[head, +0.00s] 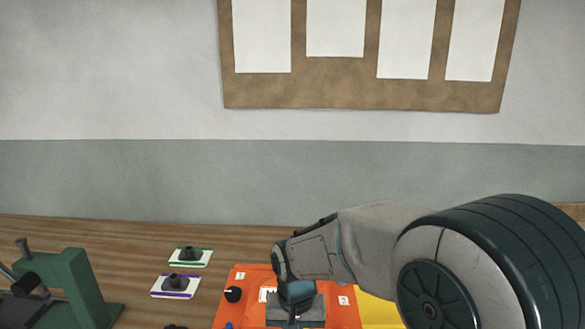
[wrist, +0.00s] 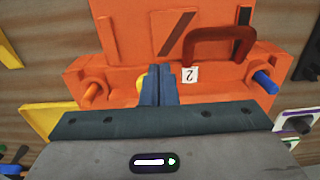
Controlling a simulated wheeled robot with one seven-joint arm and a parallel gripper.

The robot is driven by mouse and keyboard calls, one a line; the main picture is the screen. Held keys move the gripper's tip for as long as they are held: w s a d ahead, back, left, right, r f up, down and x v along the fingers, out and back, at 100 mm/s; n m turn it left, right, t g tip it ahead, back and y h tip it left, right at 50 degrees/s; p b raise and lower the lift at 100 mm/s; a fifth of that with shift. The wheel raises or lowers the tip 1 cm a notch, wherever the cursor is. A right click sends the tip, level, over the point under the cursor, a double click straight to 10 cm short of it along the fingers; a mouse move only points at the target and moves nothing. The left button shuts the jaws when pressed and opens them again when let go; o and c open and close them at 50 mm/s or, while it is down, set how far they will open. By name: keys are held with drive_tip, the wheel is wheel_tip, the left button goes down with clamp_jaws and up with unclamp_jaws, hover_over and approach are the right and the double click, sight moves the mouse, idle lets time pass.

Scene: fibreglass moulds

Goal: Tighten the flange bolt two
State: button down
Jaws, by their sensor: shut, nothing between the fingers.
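The orange mould (head: 255,273) lies on the wooden bench, below my arm in the head view. In the wrist view, its orange flange (wrist: 118,72) crosses the picture, with a white label "2" (wrist: 190,75). My gripper (wrist: 158,70) is shut and empty, its fingers over the flange just left of that label. A yellow round part (wrist: 141,84), perhaps bolt two, shows partly behind the fingers; whether they touch it cannot be told. An orange bolt (wrist: 90,91) sits at the flange's left and a blue bolt (wrist: 265,82) at its right.
A dark red C-shaped clamp (wrist: 221,42) stands close to the fingers. Labels "1" (head: 240,275) and "3" (head: 343,300) mark the mould. A green fixture (head: 75,285) and cards with dark knobs, green-edged (head: 203,257) and purple-edged (head: 185,294), are left. A yellow piece (head: 378,313) is right.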

wheel_tip(320, 180, up, 4)
drive_tip(key=shift+r+p, duration=0.15)
drive_tip(key=shift+p, duration=1.1)
drive_tip(key=s+d+r+t, duration=0.1)
drive_tip(key=s+d+r, duration=0.2)
drive_tip(key=s+d, duration=0.3)
drive_tip(key=s+d+r+t, duration=0.2)
drive_tip(key=s+d+r, duration=0.2)
drive_tip(key=s+d, duration=0.2)
drive_tip(key=shift+d+r+n, duration=0.2)
drive_tip(key=shift+d+n, duration=0.1)
drive_tip(key=shift+d, duration=0.9)
